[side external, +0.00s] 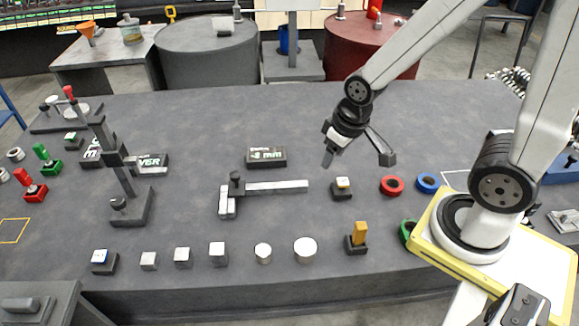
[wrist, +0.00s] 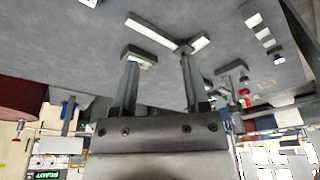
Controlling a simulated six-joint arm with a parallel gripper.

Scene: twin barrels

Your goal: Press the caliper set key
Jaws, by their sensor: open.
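A caliper (side external: 277,187) with a pale bar, jaws and a dark knob lies on the grey table. A dark readout block (side external: 266,157) with "mm" on its face stands behind it. A small key with a pale, yellowish cap on a black base (side external: 342,188) stands right of the caliper; I see no label naming it. My gripper (side external: 328,159) is open and empty, above the table, behind that key and apart from it. In the wrist view my gripper (wrist: 159,62) shows two spread fingers; the readout (wrist: 140,57) lies partly behind one, and the caliper (wrist: 153,34) beyond.
A yellow-topped switch (side external: 358,235) and red (side external: 391,185) and blue rings (side external: 427,183) are nearby. Several pale blocks and cylinders line the front, with another key (side external: 103,259) at left. A dark upright stand (side external: 125,175) rises left. Table behind the readout is clear.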

